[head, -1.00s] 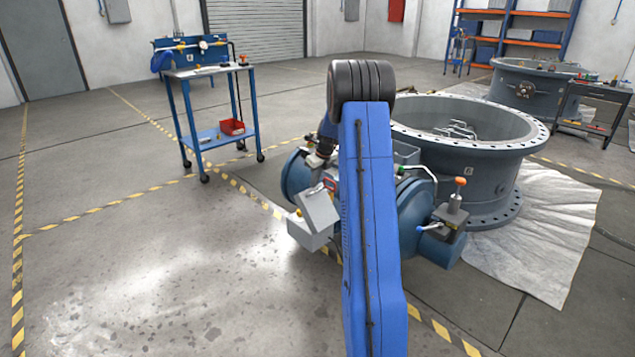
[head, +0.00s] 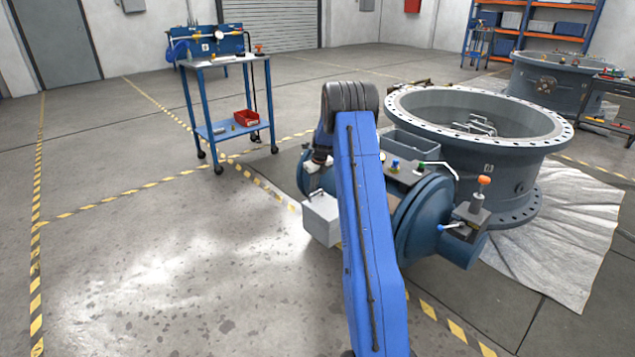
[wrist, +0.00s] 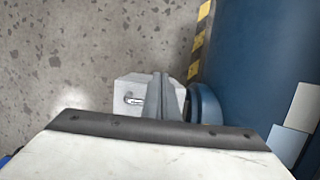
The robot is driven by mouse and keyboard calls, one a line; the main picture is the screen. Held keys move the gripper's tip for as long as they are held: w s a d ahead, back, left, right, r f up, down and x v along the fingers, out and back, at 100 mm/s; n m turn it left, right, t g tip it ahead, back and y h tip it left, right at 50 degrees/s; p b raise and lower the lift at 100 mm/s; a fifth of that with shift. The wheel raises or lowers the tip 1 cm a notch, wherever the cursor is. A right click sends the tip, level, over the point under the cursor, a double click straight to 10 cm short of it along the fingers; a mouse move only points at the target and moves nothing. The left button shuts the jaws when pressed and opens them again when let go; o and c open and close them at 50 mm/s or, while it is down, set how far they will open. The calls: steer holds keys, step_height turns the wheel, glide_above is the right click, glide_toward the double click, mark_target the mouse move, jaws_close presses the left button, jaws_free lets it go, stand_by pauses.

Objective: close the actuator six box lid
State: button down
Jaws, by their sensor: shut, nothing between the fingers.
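The actuator six box (head: 320,228) is a light grey box on the left side of the blue actuator. Its lid (head: 321,207) lies flat across the top in the head view and looks down on the box; any small gap is too fine to tell. In the wrist view the lid (wrist: 126,92) shows pale, with a small metal handle or latch (wrist: 133,99). My gripper (wrist: 161,80) is shut and empty, its fingers over the right part of the lid. Whether they touch it I cannot tell.
The blue actuator body (head: 425,215) is close on the right, with levers and knobs on top. A large grey valve ring (head: 480,150) stands behind. A blue cart (head: 228,130) with a red bin (head: 246,118) is at the left back. The floor left of the box is clear.

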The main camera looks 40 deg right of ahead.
steer(key=shift+w+x, duration=0.25)
steer(key=shift+x, duration=1.1)
